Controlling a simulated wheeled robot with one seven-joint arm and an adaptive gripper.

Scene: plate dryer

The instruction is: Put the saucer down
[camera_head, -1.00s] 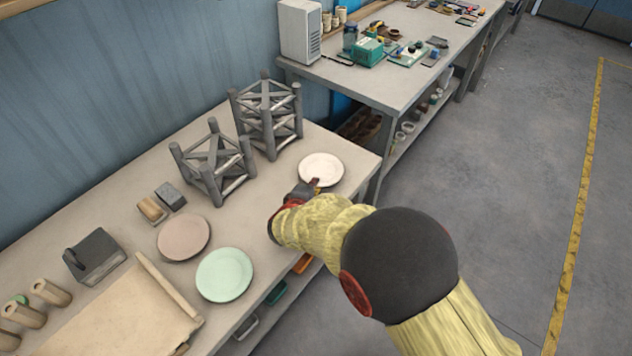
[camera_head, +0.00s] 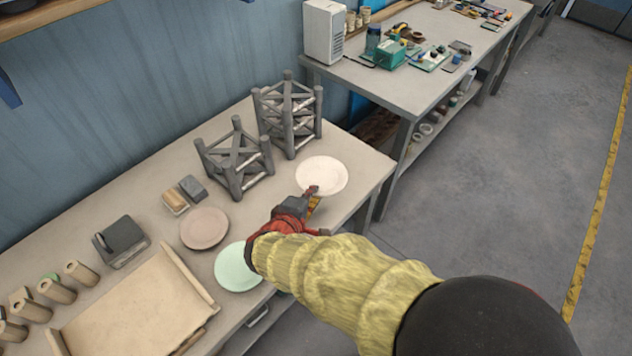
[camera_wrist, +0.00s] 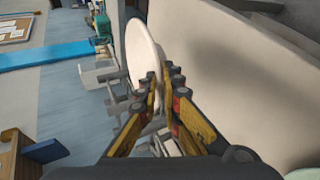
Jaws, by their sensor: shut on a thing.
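My gripper (camera_head: 310,195) is shut on the rim of a white saucer (camera_head: 322,173), near the table's right end. The wrist view shows the saucer (camera_wrist: 141,48) nearly edge-on between the fingers (camera_wrist: 163,95), apart from the beige tabletop (camera_wrist: 235,70), with its face roughly parallel to it. A pink plate (camera_head: 204,228) and a mint green plate (camera_head: 235,272) lie to the left on the table (camera_head: 140,195). My arm covers part of the green plate.
Two grey lattice racks (camera_head: 236,160) (camera_head: 288,115) stand just behind and left of the saucer. Two small blocks (camera_head: 183,195), a dark box (camera_head: 121,241) and a beige tray (camera_head: 135,310) are further left. A second bench (camera_head: 400,85) stands beyond.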

